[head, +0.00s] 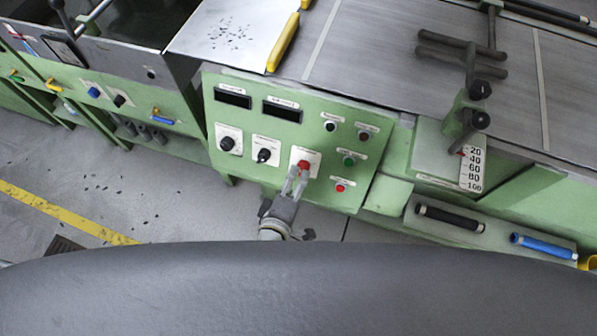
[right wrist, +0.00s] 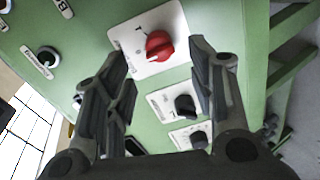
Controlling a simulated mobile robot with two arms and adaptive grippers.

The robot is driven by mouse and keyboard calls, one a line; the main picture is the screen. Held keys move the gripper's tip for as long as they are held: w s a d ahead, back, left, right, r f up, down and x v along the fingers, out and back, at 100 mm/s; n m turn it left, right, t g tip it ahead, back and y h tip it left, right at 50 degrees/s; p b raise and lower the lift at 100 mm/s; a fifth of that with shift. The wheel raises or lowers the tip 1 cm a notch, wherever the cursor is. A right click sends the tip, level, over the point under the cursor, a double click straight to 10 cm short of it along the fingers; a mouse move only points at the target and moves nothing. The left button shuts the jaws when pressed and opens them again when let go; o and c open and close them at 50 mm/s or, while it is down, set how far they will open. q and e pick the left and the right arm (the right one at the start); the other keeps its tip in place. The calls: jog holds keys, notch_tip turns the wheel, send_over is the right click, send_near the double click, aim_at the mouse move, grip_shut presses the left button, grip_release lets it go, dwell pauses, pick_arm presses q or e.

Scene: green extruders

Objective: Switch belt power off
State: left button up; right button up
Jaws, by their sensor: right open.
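A green control panel (head: 235,172) slopes down from the machine. A red rotary switch (head: 303,164) on a white plate sits low in its middle; it also shows close up in the right wrist view (right wrist: 159,45). My right gripper (head: 297,180) is open just in front of this switch, with a finger on either side of it in the wrist view and no clear contact. Two black rotary switches, a left one (head: 229,143) and a middle one (head: 264,155), sit beside it on white plates. The panel labels are too small to read. My left gripper is out of view.
Right of the red switch are a green button (head: 348,161), a red button (head: 340,188), a white button (head: 329,126) and a dark one (head: 364,135). Dark metal handles (head: 460,50) stand on the belt surface. A black grip (head: 450,217) lies lower right. The floor left is open.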

jog(key=v, duration=0.7)
jog(key=shift+f, duration=0.1)
jog(key=s+d+f+g+y, duration=0.1)
jog(key=s+d+f+g, duration=0.2)
jog(key=f, duration=0.6)
jog(key=s+d+f+g, duration=0.2)
jog(key=s+d+f, duration=0.1)
jog(key=f, duration=0.5)
jog(key=s+d+f+g+y, duration=0.1)
jog(key=s+d+f+g, duration=0.25)
jog(key=f, duration=0.55)
jog(key=s+d+f+m+g, duration=0.1)
jog(key=s+d+f+m, duration=0.4)
jog(key=s+d+f, duration=0.1)
jog(key=s+d+f+m+g+y, duration=0.1)
jog(key=s+d+f+m, duration=0.4)
jog(key=d, duration=0.6)
jog(key=s+f+g, duration=0.1)
jog(key=s, duration=0.1)
jog(key=shift+s+d+f+y, duration=0.2)
jog(key=shift+s+f+y, duration=0.1)
jog(key=shift+s, duration=0.1)
